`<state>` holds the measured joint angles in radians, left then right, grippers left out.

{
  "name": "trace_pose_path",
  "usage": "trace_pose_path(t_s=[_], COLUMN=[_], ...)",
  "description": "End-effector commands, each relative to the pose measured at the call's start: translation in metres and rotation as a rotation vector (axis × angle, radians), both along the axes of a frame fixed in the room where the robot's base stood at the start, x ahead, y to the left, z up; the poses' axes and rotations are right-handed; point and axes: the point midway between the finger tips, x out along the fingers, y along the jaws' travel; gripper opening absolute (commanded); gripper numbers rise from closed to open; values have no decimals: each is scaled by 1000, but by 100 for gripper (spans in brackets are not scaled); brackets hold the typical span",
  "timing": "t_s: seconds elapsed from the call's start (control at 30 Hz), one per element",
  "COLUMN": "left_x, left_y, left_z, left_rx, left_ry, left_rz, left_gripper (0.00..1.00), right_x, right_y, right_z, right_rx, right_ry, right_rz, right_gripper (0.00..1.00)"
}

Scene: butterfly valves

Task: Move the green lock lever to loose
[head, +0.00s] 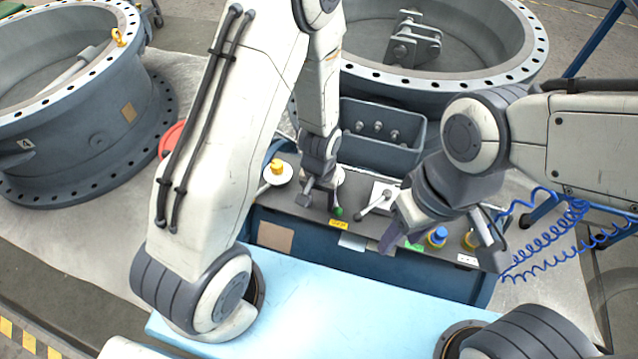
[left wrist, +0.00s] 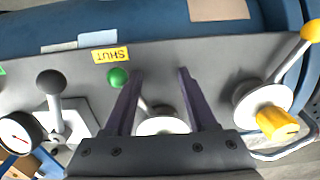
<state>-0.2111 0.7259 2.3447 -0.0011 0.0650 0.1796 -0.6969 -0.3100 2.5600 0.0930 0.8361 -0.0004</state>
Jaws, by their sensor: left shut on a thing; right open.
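The green lock lever's round knob (head: 338,212) shows at the front of the dark valve panel, just right of my left gripper (head: 318,203). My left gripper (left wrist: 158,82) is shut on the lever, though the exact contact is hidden. My right gripper (head: 440,245) is open and empty over the panel's right part.
A grey-knobbed lever (left wrist: 50,82) stands beside a pressure gauge (left wrist: 18,134). A yellow-knobbed lever (left wrist: 310,32) with a yellow cap (left wrist: 277,122) is on the other side. Blue and yellow knobs (head: 437,237) lie between my right fingers. A grey bin (head: 380,138) stands behind the panel.

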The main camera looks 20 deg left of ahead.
Motion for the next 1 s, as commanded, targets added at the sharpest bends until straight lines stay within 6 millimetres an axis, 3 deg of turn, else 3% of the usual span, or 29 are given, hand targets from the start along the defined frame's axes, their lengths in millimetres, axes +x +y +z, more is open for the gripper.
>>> trace_pose_path(t_s=[0.03,0.33,1.0], left_x=[-8,-7,-5], left_y=[-2,-3,2], left_z=[-7,-3,49], left_rx=[5,4,1], left_ry=[21,18,7], left_rz=[0,1,0], left_gripper=[0,0,0], right_x=[0,0,0], right_y=[0,0,0], right_z=[-3,2,49], right_rx=[0,0,0], right_ry=[0,0,0], right_rz=[0,0,0], right_gripper=[50,50,50])
